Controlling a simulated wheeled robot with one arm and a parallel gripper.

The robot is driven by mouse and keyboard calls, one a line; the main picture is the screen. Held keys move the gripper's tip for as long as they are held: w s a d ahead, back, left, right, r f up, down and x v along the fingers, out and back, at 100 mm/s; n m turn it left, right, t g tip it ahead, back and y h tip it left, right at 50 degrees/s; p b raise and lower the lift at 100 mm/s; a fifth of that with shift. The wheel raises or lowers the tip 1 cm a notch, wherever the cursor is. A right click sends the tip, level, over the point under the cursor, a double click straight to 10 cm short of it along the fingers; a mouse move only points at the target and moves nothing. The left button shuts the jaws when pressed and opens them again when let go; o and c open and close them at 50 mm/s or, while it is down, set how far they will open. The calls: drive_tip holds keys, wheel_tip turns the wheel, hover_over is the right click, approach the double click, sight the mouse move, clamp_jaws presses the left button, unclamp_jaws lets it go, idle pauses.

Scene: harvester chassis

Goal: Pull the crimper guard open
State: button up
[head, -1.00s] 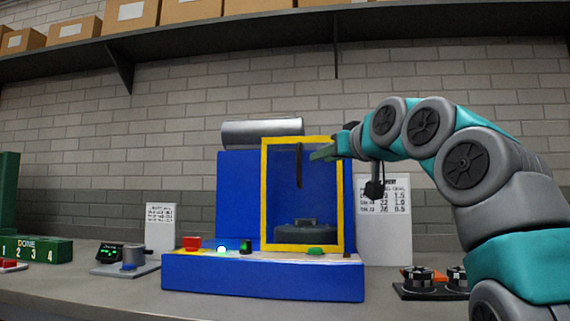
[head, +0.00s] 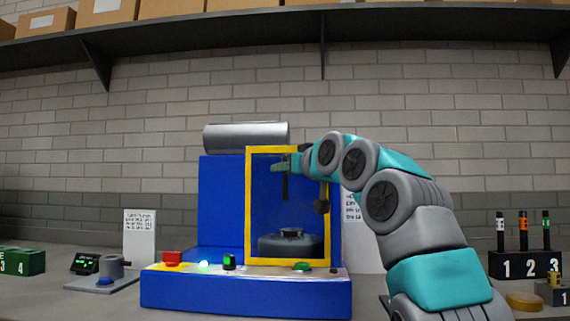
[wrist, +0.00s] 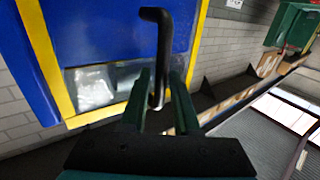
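The crimper is a blue machine (head: 222,205) with a guard (head: 249,212), a clear panel in a yellow frame, standing closed across its front. A dark press part (head: 290,241) shows through the panel. The guard's black bar handle (head: 285,190) is upright near the top of the panel. My gripper (head: 284,168) is at the handle's upper part. In the wrist view the handle (wrist: 157,50) runs down between the two dark green fingers of my gripper (wrist: 160,82). The fingers stand apart with gaps visible beside the handle. Whether either finger touches it is unclear.
A small grey fixture (head: 110,270) stands left. A numbered black rack (head: 520,264) stands right. A shelf with boxes (head: 180,25) runs above.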

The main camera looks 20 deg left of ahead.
drive_tip(key=shift+c, duration=0.3)
clamp_jaws()
idle(1.1)
